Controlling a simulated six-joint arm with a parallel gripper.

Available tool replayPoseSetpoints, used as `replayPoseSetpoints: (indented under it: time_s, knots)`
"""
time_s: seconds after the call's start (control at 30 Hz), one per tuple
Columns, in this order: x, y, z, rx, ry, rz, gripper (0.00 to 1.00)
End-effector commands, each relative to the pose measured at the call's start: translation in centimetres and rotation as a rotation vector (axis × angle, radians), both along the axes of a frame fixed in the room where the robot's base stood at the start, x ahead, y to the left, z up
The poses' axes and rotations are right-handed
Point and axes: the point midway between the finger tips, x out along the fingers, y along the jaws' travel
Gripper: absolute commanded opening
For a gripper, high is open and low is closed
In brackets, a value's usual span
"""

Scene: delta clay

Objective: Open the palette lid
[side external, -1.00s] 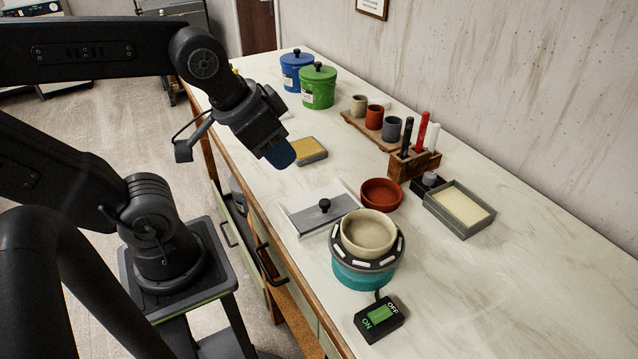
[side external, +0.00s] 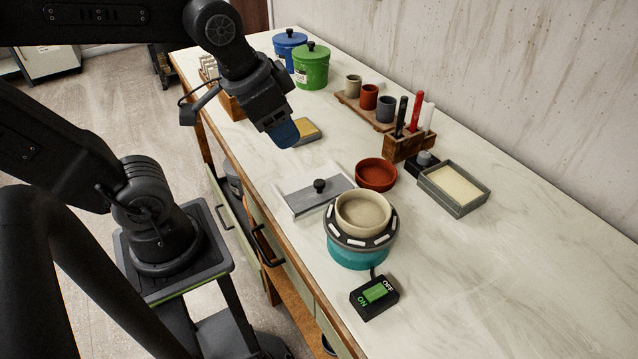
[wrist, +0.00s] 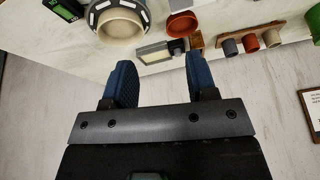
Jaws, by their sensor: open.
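The palette is a flat white tray (side external: 287,206) under a grey lid (side external: 304,199) with a round black knob (side external: 319,185). It lies on the bench left of the pottery wheel, and the lid lies flat on it. My gripper (side external: 286,136) has blue fingers and hangs above the bench, behind the palette in the side view and apart from it. In the wrist view my gripper (wrist: 160,75) shows two blue fingers spread apart with nothing between them. I cannot make out the palette in the wrist view.
A teal wheel (side external: 357,252) bearing a beige bowl (side external: 362,212) stands right of the palette. A red bowl (side external: 376,174) is close behind. A yellow-topped block (side external: 306,131) lies near my gripper. Green and blue buckets stand farther back. The right bench end is clear.

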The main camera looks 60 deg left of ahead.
Motion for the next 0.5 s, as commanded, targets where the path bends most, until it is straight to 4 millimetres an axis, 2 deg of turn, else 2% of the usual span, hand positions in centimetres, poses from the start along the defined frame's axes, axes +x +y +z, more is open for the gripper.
replayPoseSetpoints:
  time_s: [0.1,0.3,0.5]
  knots:
    - [2.8,1.0,-0.9,0.062,0.119,-0.147,0.52]
    - [7.1,2.9,-3.4,0.12,0.295,-0.429,0.52]
    - [9.4,4.1,-5.4,0.125,0.386,-0.609,0.52]
